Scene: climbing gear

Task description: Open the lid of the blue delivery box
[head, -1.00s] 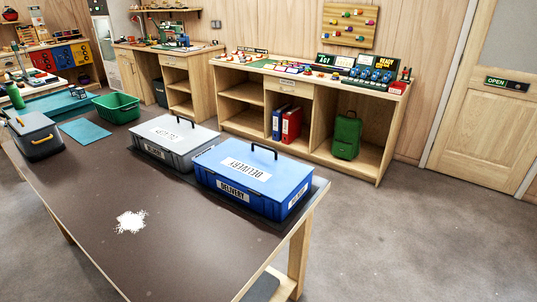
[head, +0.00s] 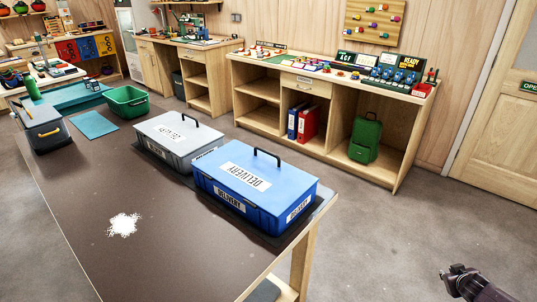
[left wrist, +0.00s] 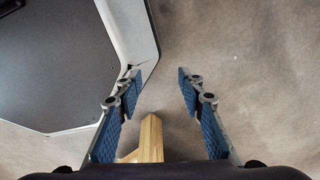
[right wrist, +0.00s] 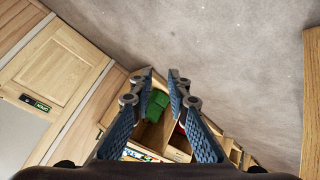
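The blue delivery box (head: 232,201) stands on the brown table (head: 85,210) near its right end in the head view. Its blue lid (head: 280,183) is closed, with a black handle (head: 267,153) upright on top and white DELIVERY labels on lid and sides. My right gripper (head: 448,277) is at the lower right of the head view, off to the right of the table and well apart from the box. In the right wrist view it (right wrist: 160,72) is open and empty. My left gripper (left wrist: 157,75) is open and empty above the floor, outside the head view.
A grey delivery box (head: 165,156) stands just left of the blue one. A green bin (head: 128,107), a blue mat (head: 94,124) and a grey toolbox (head: 42,139) are farther left. White powder (head: 124,224) lies on the table's front. A shelf unit (head: 400,165) stands behind.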

